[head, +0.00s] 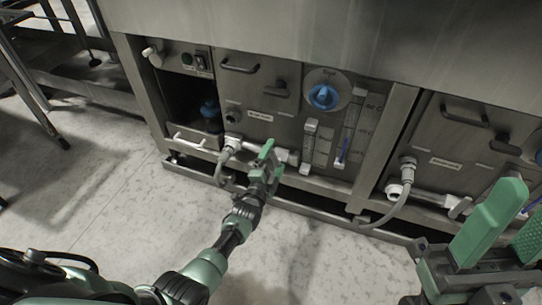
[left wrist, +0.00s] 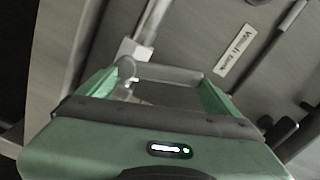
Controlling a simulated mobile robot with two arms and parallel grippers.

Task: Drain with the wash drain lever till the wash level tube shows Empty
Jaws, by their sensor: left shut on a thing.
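My left gripper (head: 267,158) is at the white drain pipe (head: 286,156) low on the middle panel, shut on the wash drain lever, which its fingers largely hide. In the left wrist view, the green fingers (left wrist: 165,88) surround grey and white fittings beside the pipe, below a panel label (left wrist: 235,50). A tall tube (head: 351,125) with blue in its lower part, probably the wash level tube, stands on the panel right of the gripper; its marks are too small to read. My right gripper (head: 515,225) is open and empty at the lower right.
A blue knob (head: 323,96) sits above a shorter tube (head: 309,146). Grey hoses (head: 385,213) loop out below the panels. A similar panel (head: 447,140) with its own pipe is at the right.

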